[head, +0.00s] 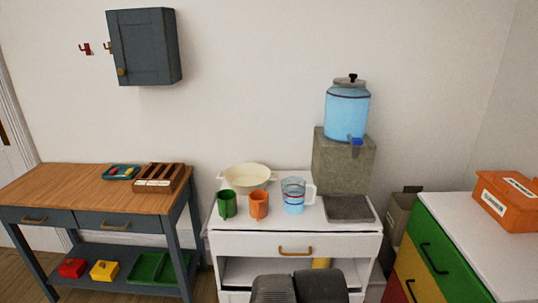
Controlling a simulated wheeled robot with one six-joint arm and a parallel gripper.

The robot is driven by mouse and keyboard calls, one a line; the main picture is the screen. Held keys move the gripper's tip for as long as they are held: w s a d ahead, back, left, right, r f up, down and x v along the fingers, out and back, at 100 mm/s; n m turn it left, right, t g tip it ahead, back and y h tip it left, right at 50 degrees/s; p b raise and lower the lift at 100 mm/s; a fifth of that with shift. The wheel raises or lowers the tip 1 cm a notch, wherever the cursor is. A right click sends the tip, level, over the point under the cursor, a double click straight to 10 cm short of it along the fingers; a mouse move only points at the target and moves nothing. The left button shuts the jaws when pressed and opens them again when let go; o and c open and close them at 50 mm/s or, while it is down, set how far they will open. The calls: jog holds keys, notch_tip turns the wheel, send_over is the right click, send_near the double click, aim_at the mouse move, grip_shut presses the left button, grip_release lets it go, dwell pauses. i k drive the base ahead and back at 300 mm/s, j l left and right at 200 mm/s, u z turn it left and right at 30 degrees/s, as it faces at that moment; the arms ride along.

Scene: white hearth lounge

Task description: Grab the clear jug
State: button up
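The clear jug (293,196) stands upright on the white cabinet top, in the middle of the head view. It is see-through, with a handle on its right side, and looks light blue in its lower part. An orange mug (259,205) stands just left of it, and a green mug (227,204) stands further left. Dark grey parts of my arm show at the bottom edge, in front of the cabinet and well short of the jug. My gripper's fingers cannot be made out in this view.
A cream bowl (248,178) sits behind the mugs. A blue water dispenser (347,113) on a grey block (342,163) stands right of the jug, above a dark drip tray (348,208). A wooden-topped table (75,190) is left; a colourful drawer unit (437,248) is right.

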aim_at(300, 196)
jog(key=i+l+z, duration=0.25)
jog(key=i+l, duration=0.25)
jog(key=i+l+z, duration=0.2)
jog(key=i+l, duration=0.2)
jog(key=i, duration=0.35)
